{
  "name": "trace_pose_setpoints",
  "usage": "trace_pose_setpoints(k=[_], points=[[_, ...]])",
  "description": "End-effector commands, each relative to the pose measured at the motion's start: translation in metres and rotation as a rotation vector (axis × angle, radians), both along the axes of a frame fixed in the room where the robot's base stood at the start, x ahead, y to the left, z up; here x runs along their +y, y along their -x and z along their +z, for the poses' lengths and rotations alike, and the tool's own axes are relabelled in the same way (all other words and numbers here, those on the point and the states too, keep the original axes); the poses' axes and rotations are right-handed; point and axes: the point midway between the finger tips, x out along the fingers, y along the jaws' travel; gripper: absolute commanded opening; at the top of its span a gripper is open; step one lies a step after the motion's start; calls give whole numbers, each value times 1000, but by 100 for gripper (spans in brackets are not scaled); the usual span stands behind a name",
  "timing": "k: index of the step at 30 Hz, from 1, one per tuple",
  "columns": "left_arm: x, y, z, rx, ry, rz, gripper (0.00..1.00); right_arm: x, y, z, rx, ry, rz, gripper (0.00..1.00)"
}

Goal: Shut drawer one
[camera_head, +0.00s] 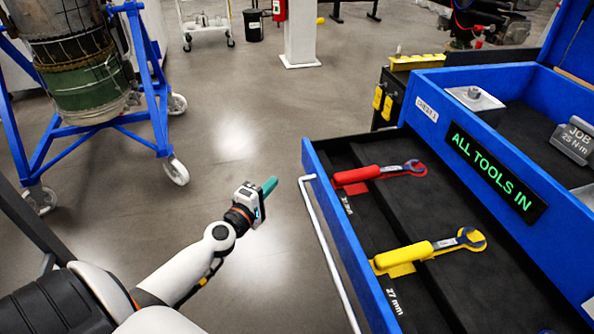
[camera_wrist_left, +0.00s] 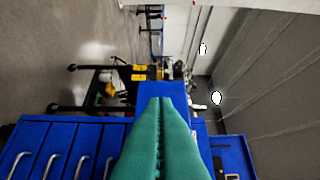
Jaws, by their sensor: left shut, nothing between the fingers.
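Drawer one (camera_head: 346,237) is pulled out from the blue tool chest (camera_head: 428,101), its blue front and white bar handle (camera_head: 327,252) facing left. A red-handled wrench (camera_head: 380,173) and a yellow-handled wrench (camera_head: 430,250) lie in its dark tray. My left gripper (camera_head: 268,187) is shut and empty, its green fingertips just left of the drawer front's far end and apart from it. In the left wrist view, the shut green fingers (camera_wrist_left: 160,140) point toward the blue chest. My right gripper is out of view.
A display on the chest (camera_head: 497,171) reads "ALL TOOLS IN". A metal block marked "JOB 25 N·m" (camera_head: 574,140) sits on top. A blue wheeled stand (camera_head: 152,82) holds a turbine at the left. The floor between is clear.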

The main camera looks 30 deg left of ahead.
Motion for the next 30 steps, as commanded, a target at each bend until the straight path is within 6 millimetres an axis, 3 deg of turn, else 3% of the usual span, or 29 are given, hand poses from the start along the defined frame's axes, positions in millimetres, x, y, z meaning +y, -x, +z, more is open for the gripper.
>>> trace_pose_setpoints(k=[8,12,18,30], points=[[3,-61,1,-2,-1,0,0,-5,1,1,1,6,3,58],[-11,-77,1,0,1,-1,0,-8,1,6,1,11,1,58],[-22,-89,-1,2,-2,-1,0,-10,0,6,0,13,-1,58],[-24,-90,-1,2,-3,-1,0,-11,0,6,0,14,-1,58]])
